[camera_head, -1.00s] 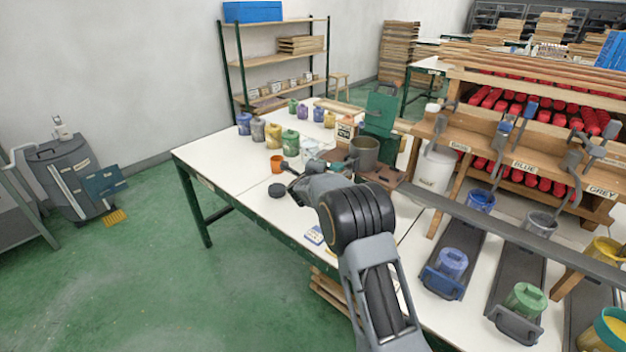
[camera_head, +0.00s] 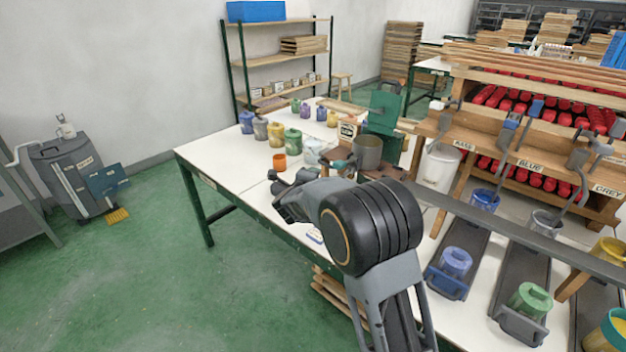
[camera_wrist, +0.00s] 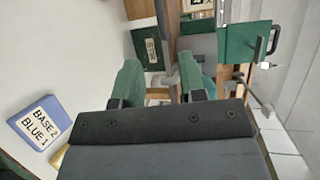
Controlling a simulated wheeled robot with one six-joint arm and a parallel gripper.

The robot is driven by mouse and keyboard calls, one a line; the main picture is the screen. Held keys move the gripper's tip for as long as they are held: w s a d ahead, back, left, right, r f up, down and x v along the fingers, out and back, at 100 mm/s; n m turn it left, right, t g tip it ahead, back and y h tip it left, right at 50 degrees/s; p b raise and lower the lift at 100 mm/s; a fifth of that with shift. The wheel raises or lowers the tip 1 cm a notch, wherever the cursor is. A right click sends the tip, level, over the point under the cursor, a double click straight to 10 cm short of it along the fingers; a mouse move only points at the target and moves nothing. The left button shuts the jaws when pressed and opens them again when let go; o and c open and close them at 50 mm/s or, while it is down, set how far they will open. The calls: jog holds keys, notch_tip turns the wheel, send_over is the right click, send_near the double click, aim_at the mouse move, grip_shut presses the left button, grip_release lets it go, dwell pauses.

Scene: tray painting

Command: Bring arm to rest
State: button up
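My gripper (camera_wrist: 160,68) shows in the wrist view with its two green fingers apart and nothing seen between them. In the head view my arm reaches up from the bottom over the front edge of the white table (camera_head: 225,160). Its large dark joint is close to the camera and hides part of the table; the fingers cannot be made out clearly there. A card reading "BASE 2 BLUE 1" (camera_wrist: 42,122) shows at the left of the wrist view, apart from the fingers.
An orange cup (camera_head: 279,161) and a grey pot (camera_head: 367,152) stand on the table beyond my arm. Several paint jars line the back. At right are sloped lanes with a blue pot (camera_head: 454,263) and a green pot (camera_head: 529,300). The floor at left is open.

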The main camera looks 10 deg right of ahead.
jog(key=s+a+f+n+g+y, duration=0.2)
jog(key=a+f+n+y, duration=0.45)
jog(key=n, duration=0.35)
jog(key=s+a+r+n+g+y+p, duration=0.2)
jog(key=s+a+n+g+y, duration=0.15)
jog(key=s+n, duration=0.55)
jog(key=s+d+r+n+g+p, duration=0.1)
jog(key=s+d+r+n+p, duration=0.1)
jog(key=s, duration=0.6)
jog(key=s+d+r+n+g+h+p, duration=0.1)
jog(key=s+d+r+n+g+p, duration=0.1)
jog(key=s+d+r, duration=0.3)
jog(key=s+d+r+n+g+h+p, duration=0.1)
jog(key=s+d+r, duration=0.3)
jog(key=s, duration=0.6)
jog(key=shift+s+r+n+p, duration=0.4)
jog(key=shift+r+n+p, duration=0.2)
jog(key=shift+p, duration=0.1)
jog(key=shift+d+g, duration=0.15)
jog(key=shift+g, duration=0.1)
